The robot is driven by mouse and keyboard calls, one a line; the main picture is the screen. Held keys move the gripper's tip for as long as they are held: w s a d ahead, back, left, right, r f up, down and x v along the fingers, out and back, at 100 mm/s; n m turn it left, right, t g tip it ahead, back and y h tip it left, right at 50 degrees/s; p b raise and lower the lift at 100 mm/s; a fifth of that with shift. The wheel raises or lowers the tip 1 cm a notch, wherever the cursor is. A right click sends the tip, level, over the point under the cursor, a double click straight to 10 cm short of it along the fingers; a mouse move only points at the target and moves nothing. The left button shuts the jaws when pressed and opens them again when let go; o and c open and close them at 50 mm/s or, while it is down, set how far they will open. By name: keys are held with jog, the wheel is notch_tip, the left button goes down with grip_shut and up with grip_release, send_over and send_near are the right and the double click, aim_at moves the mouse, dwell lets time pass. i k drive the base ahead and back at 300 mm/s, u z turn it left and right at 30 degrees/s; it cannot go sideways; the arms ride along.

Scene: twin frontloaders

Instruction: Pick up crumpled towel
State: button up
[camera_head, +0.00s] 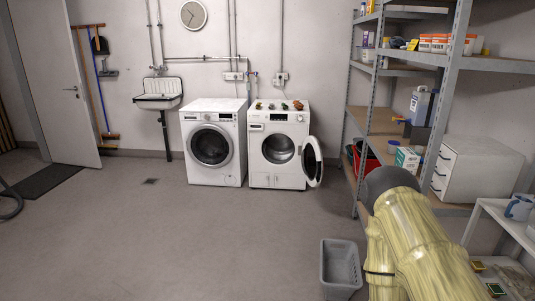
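I cannot make out a crumpled towel for certain. Several small dark, reddish and greenish things (298,105) sit in a row on top of the right frontloader (278,165), too small to identify. That machine's round door (313,162) stands open to the right, and its drum (279,150) looks dark, its contents unclear. The left frontloader (211,165) has its door shut. My arm, pale yellow and streaked with a dark grey joint, fills the lower right. My gripper does not show.
A grey basket (340,268) stands on the floor left of my arm. A sink (158,95) hangs at back left. The floor (190,235) before the machines is clear.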

aim_at(299, 106)
jog(key=u, duration=0.15)
jog(key=i, duration=3.2)
jog(key=z, duration=0.15)
jog(key=i, duration=2.6)
jog(key=z, duration=0.2)
